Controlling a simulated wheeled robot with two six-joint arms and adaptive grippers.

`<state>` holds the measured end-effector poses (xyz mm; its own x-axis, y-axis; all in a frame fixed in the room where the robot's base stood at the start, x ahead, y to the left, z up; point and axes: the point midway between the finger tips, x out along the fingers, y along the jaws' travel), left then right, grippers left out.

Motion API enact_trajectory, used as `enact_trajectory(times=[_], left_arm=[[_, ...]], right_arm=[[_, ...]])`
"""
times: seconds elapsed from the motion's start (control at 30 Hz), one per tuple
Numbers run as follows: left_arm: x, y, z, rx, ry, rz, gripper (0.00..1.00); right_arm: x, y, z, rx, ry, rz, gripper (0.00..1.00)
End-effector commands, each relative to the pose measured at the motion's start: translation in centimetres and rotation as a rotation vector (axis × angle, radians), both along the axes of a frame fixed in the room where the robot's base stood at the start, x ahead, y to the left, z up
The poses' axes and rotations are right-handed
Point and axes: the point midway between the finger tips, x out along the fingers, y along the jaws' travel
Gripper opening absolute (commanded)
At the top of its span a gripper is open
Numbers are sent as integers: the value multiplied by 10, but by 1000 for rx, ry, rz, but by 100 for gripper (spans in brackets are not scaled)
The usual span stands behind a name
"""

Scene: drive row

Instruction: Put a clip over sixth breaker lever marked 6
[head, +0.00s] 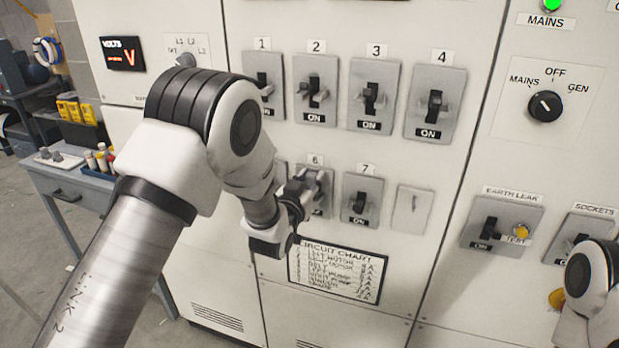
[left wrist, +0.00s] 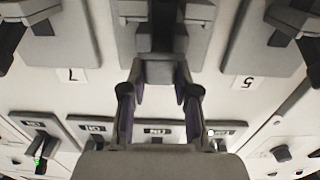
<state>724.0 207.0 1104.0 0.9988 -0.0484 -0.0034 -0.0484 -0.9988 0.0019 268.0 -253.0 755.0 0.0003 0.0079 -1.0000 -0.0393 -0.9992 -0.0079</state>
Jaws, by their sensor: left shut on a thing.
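My left gripper (head: 303,189) is at the sixth breaker (head: 321,206), under the label 6, and hides much of its lever. In the left wrist view, which is upside down, the left gripper's fingers (left wrist: 160,78) close around a small dark grey piece (left wrist: 158,72), which looks like the clip. It lines up with the lever of the breaker plate (left wrist: 128,45) between the labels 7 and 5. I cannot tell how far it sits over the lever. My right gripper is out of view; only part of that arm shows at the lower right.
Breaker 7 (head: 362,201) is close on the right, and a blank plate (head: 413,211) is beyond it. Breakers 1 to 4 are in the row above, including breaker 2 (head: 316,90). A circuit chart (head: 338,270) is below. A side bench (head: 75,180) with small items stands at the left.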

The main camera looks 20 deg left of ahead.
Motion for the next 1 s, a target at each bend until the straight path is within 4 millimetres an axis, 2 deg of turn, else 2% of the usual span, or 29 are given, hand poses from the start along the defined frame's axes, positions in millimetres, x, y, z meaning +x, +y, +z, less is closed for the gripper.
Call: enact_trajectory(times=[0.07,0.4,0.43,0.47,0.5,0.83,1.0], left_arm=[[0,0,-7,-1,0,1,0],[0,1,-15,0,-2,1,0],[0,1,-13,0,-2,1,41],[0,1,-13,0,-2,1,51],[0,1,-13,0,-2,1,55],[0,1,-7,0,-2,1,55],[-29,2,-13,1,0,1,55]], right_arm=[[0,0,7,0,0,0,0],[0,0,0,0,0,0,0],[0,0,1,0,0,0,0],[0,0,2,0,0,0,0],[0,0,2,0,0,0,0],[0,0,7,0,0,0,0],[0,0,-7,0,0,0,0]])
